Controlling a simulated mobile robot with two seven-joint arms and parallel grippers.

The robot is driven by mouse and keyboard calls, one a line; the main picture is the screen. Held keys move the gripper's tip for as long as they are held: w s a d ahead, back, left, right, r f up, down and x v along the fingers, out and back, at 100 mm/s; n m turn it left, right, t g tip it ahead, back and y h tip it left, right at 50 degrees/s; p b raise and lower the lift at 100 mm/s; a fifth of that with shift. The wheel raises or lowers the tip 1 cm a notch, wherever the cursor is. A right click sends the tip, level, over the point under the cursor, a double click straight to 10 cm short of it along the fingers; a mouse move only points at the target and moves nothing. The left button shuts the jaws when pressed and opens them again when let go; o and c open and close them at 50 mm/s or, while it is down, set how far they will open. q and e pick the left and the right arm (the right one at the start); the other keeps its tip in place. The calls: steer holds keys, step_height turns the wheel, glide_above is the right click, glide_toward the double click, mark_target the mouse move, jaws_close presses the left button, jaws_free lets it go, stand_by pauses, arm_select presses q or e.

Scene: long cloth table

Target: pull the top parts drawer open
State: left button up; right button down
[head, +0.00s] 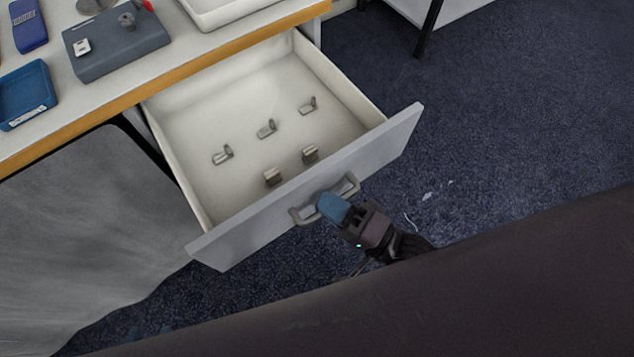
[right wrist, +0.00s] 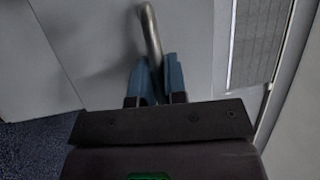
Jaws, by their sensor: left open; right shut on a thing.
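The top parts drawer (head: 250,170) is pulled well out from under the table in the head view, with its inside showing. Its grey front (head: 393,142) carries a bar handle (head: 299,215). My right gripper (head: 332,206) is at this handle, its blue fingers shut on the bar. In the right wrist view the handle (right wrist: 150,30) runs between the two fingertips (right wrist: 155,75). Several small metal parts (head: 267,128) stand on the drawer floor. My left gripper is not in view.
The table (head: 120,97) with a wooden edge holds a blue tray (head: 27,95), a grey block (head: 115,45), a blue device (head: 28,25) and a white tray (head: 225,10). Grey cloth (head: 90,230) hangs below, left of the drawer. Carpet (head: 520,120) to the right is mostly clear.

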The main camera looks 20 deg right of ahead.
steer(key=shift+s+d, duration=0.1)
steer(key=shift+s, duration=0.35)
steer(key=c, duration=1.5)
jaws_free()
steer(key=shift+o, duration=0.2)
steer(key=shift+d, duration=0.1)
arm_select(q)
steer(key=shift+s+f+p, duration=0.1)
steer(key=shift+s+p, duration=0.1)
steer(key=shift+p, duration=0.1)
arm_select(e)
steer(key=v, duration=1)
steer(key=shift+s, duration=0.35)
steer(key=shift+d, duration=0.15)
